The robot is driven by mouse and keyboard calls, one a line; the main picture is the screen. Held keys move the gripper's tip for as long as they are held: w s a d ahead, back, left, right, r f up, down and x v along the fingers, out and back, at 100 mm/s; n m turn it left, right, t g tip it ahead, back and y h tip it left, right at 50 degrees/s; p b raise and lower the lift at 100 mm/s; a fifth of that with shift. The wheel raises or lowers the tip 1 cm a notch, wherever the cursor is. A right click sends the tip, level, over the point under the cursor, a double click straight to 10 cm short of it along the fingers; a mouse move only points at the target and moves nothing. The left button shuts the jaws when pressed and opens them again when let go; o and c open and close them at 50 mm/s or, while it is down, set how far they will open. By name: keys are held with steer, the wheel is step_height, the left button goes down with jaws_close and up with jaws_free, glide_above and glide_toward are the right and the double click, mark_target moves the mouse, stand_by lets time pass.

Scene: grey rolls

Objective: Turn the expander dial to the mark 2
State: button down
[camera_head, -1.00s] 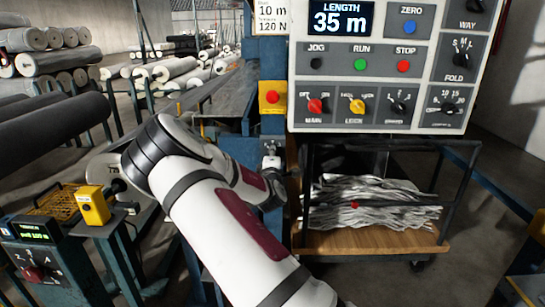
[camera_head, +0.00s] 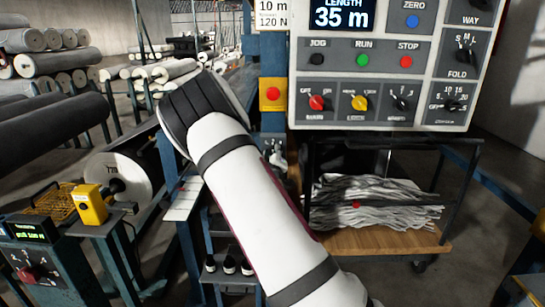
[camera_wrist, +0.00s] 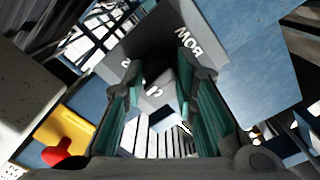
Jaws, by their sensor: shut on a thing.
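The expander dial's grey plate (camera_wrist: 182,30) shows in the wrist view, with the word "BOW" and number marks such as a 2 seen at a slant. My gripper (camera_wrist: 160,82) is at this plate, its teal-padded fingers shut on the dial between them. The grip hides most of the knob, and I cannot tell which mark it points to.
The red button (camera_wrist: 60,153) on its yellow plate is close to the left of my gripper in the wrist view. A control panel (camera_head: 380,88) with several knobs hangs at right. A cart (camera_head: 350,242) with grey strips stands below it. A yellow box (camera_head: 90,205) stands at left.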

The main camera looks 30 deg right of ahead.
steer(key=m+b, duration=0.3)
steer(key=m, duration=0.2)
steer(key=shift+w+f+m, duration=0.1)
steer(key=shift+m, duration=0.2)
steer(key=shift+m+b, duration=1.9)
steer(key=shift+m, duration=0.2)
steer(key=c, duration=1.3)
jaws_free()
steer(key=v, duration=1.2)
steer(key=shift+a, duration=0.1)
